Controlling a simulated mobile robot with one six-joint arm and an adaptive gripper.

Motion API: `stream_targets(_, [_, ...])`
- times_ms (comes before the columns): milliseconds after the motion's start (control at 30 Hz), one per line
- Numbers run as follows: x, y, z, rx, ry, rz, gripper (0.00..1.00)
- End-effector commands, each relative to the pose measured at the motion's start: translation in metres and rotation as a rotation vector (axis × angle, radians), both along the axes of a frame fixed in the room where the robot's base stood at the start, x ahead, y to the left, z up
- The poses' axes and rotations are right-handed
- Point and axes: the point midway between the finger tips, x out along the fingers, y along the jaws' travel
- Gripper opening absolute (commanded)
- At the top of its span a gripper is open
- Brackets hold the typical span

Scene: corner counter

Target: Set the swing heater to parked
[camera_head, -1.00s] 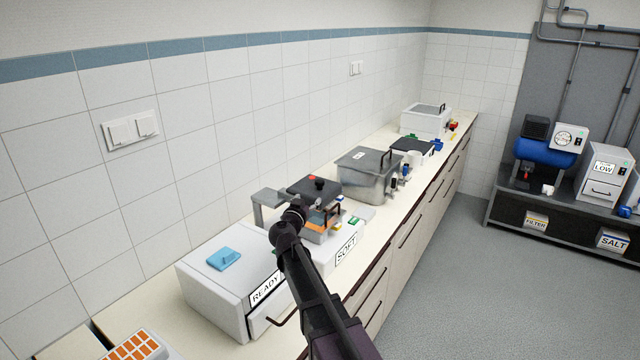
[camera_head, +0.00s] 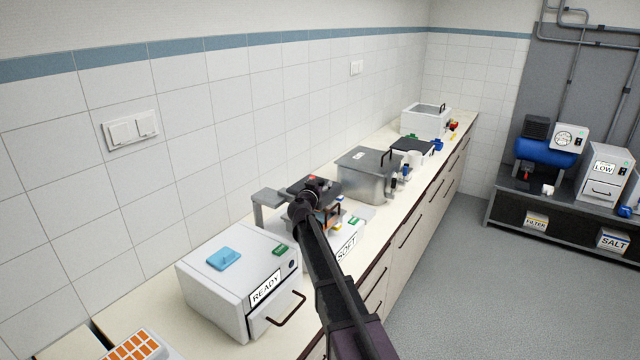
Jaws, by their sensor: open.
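What looks like the swing heater is a dark square head (camera_head: 328,188) beside a grey bracket (camera_head: 267,197). The head sits above the white unit labelled SOFT (camera_head: 347,247), with a red knob (camera_head: 312,177) on top. Orange shows under the head. My gripper (camera_head: 303,200) is at the head's near side and overlaps it in the picture. It is open, but its fingertips are hard to make out and contact cannot be told. My arm hides part of the head and the SOFT unit.
A white READY box (camera_head: 215,285) with a blue pad and a drawer handle stands in front on the left. A steel tank (camera_head: 365,178) stands just behind the heater, with more equipment further along the counter. The floor (camera_head: 480,290) on the right is clear.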

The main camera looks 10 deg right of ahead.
Motion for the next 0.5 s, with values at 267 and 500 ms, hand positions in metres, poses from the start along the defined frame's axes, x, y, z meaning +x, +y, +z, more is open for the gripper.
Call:
stream_targets(267, [0.0017,-0.0013,0.0000,0.000,0.000,0.000,0.81])
stream_targets(500, [0.0016,-0.0014,0.0000,0.000,0.000,0.000,0.34])
